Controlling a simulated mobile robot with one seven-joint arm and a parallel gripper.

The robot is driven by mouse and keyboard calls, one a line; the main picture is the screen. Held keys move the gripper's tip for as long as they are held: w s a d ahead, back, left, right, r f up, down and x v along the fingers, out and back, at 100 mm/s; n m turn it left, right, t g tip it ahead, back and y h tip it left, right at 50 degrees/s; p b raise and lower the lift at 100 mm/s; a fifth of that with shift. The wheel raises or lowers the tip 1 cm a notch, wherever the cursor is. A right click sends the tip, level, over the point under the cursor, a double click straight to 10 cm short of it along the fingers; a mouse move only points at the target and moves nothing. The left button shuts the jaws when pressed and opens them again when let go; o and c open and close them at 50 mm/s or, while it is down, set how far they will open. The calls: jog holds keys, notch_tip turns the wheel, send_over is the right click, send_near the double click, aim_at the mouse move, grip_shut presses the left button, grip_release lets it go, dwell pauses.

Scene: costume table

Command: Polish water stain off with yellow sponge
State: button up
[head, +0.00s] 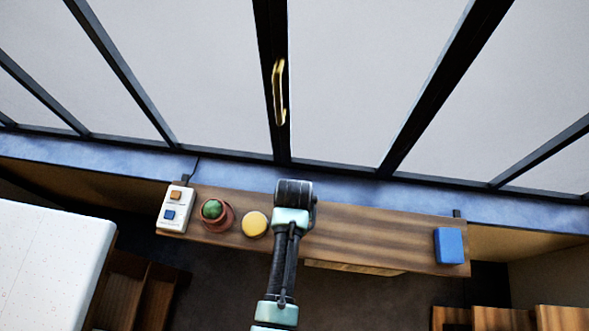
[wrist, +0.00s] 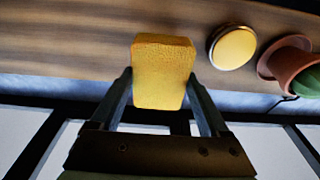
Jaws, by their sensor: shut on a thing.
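The yellow sponge (wrist: 163,75) is a block held between the two fingers of my gripper (wrist: 160,84) in the wrist view. The fingers press on its left and right sides. In the head view my arm hides the sponge and the fingers. The arm's end is over the middle of the wooden table (head: 365,235). The wrist view shows the wood (wrist: 60,40) beyond the sponge; I cannot tell whether they touch. No water stain can be made out in either view.
A round yellow-topped tin (head: 255,223) and a potted cactus (head: 214,212) stand left of my arm. A white box with orange and blue squares (head: 174,208) is at the left end. A blue block (head: 449,246) is at the right end. Tall windows (head: 360,80) stand behind.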

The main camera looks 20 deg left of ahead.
jog(key=shift+r+p, duration=0.9)
jog(key=shift+r, duration=0.5)
jog(key=shift+f, duration=0.1)
jog(key=shift+d, duration=0.1)
